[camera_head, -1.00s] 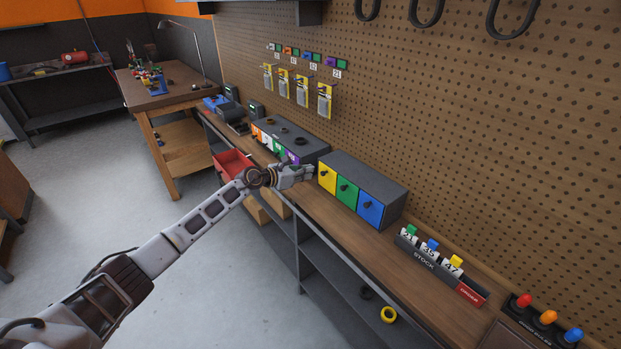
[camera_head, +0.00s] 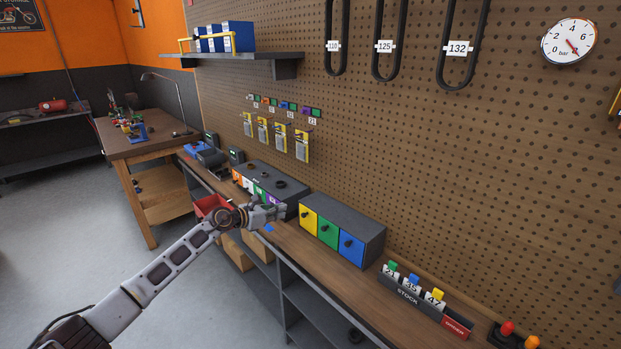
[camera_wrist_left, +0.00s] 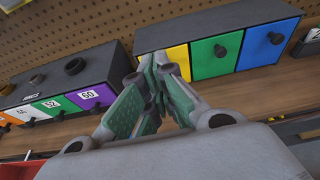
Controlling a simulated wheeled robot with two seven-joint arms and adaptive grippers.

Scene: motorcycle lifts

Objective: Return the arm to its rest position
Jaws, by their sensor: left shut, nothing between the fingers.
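My left arm (camera_head: 165,270) reaches in from the lower left over the front of the workbench. Its gripper (camera_head: 283,212) is shut and empty, just left of the small cabinet (camera_head: 352,207) with yellow, green and blue drawers. In the left wrist view the closed fingers (camera_wrist_left: 158,78) point at the cabinet's yellow drawer (camera_wrist_left: 178,58); whether they touch it cannot be told. All three drawers look closed. My right gripper is not in view.
A grey unit (camera_head: 262,180) with several coloured fronts stands left of the cabinet, near a red bin (camera_head: 208,205). A stock rack (camera_head: 412,292) stands to the right. The pegboard (camera_head: 430,150) rises behind the bench. Open floor (camera_head: 75,220) lies left.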

